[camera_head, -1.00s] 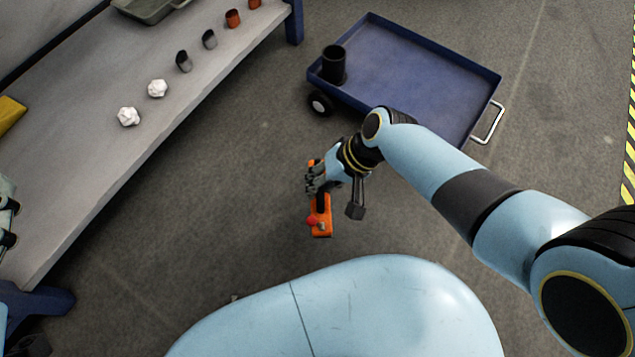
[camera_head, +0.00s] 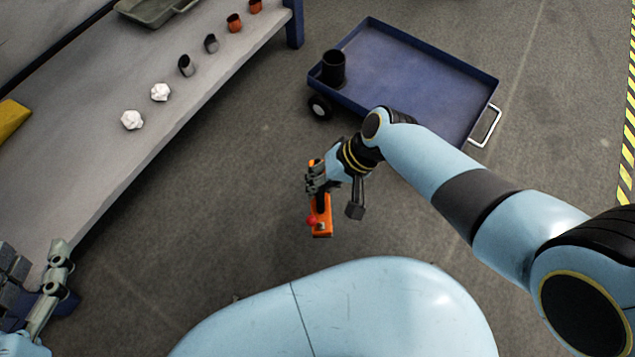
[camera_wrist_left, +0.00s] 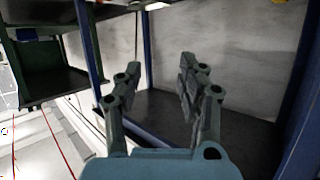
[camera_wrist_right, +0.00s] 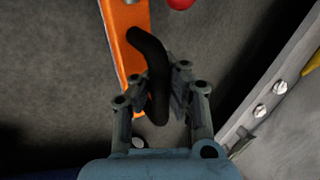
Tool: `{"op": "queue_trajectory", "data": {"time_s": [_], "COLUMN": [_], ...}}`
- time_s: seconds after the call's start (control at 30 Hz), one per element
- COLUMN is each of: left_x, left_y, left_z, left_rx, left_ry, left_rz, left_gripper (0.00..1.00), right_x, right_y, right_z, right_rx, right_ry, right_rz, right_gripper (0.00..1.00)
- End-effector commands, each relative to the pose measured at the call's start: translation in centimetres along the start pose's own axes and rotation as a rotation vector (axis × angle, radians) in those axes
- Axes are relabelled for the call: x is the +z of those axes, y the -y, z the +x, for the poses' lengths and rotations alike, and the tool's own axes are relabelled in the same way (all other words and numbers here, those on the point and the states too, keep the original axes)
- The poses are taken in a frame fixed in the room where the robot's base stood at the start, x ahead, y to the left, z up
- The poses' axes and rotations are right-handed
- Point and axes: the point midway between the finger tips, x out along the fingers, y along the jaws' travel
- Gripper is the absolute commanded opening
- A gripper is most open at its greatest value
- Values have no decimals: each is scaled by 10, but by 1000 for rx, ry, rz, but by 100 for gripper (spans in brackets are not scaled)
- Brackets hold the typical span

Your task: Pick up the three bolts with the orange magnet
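The orange magnet (camera_head: 322,217) has a black handle and a red ball near one end. My right gripper (camera_head: 316,180) is shut on its handle and holds it over open floor. In the right wrist view the gripper (camera_wrist_right: 161,88) has the curved black handle (camera_wrist_right: 153,60) between its fingers, with the orange bar (camera_wrist_right: 125,45) beyond. My left gripper (camera_head: 38,262) is open and empty by the near end of the bench; its parted fingers (camera_wrist_left: 158,72) show in the left wrist view. I cannot clearly identify the three bolts; small silver pieces (camera_wrist_right: 280,87) show at the right wrist view's right side.
A blue cart (camera_head: 420,75) with a black cup (camera_head: 333,67) stands behind my right arm. Floor between is clear.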

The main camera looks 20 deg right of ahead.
Motion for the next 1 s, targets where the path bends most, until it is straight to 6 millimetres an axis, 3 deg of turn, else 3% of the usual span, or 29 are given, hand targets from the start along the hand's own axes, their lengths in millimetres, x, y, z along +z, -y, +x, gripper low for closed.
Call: {"op": "queue_trajectory", "data": {"time_s": [0.57,0.8,1.0], "left_x": [34,58,62], "left_y": [-1,-2,-2], "left_z": [-16,-30,-32], "left_rx": [0,2,2], "left_ry": [172,264,283], "left_rz": [-15,-21,-23], "left_gripper": [40,40,40], "right_x": [-1,-1,0], "right_y": [6,7,7], "right_z": [-8,-11,-11], "right_rx": [-1,-1,-1], "right_ry": [-2,-1,-1], "right_rz": [-1,0,0], "right_gripper": [0,0,0]}}
